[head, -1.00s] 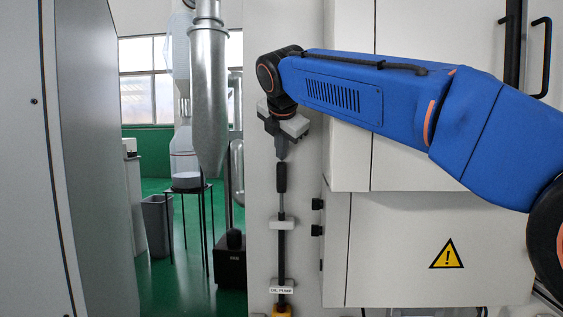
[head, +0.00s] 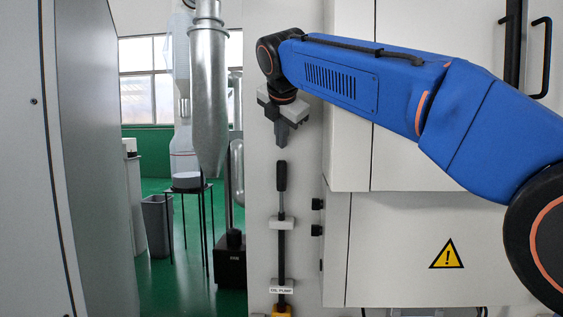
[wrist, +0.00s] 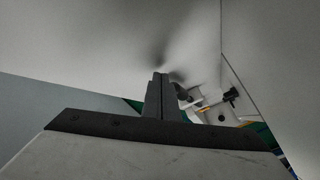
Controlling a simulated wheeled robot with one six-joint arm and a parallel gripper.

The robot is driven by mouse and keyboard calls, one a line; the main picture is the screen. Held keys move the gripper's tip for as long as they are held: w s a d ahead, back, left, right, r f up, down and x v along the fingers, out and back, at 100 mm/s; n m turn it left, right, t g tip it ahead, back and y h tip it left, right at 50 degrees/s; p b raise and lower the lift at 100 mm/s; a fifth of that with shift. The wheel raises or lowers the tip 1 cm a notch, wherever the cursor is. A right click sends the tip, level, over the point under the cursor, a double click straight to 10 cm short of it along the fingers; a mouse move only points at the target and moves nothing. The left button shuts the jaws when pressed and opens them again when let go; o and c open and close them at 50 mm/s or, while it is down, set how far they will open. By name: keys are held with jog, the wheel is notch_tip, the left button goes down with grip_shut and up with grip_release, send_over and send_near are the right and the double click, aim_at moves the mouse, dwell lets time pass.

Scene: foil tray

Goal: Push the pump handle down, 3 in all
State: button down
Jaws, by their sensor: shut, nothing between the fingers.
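The pump handle's black grip (head: 281,177) stands upright on a thin rod against a pale panel in the head view. The rod runs down through a light bracket (head: 283,222) to the "OIL PUMP" label (head: 281,290) and a yellow base (head: 282,310). My gripper (head: 282,145) points down, directly above the grip, with a small gap between them. Its fingers are shut and empty. In the wrist view the closed fingers (wrist: 161,79) show in the middle; I cannot clearly make out the handle there.
A metal duct (head: 209,90) and a stool-like stand (head: 188,189) are to the left, over green floor.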

aim_at(281, 163)
jog(key=shift+r, duration=1.65)
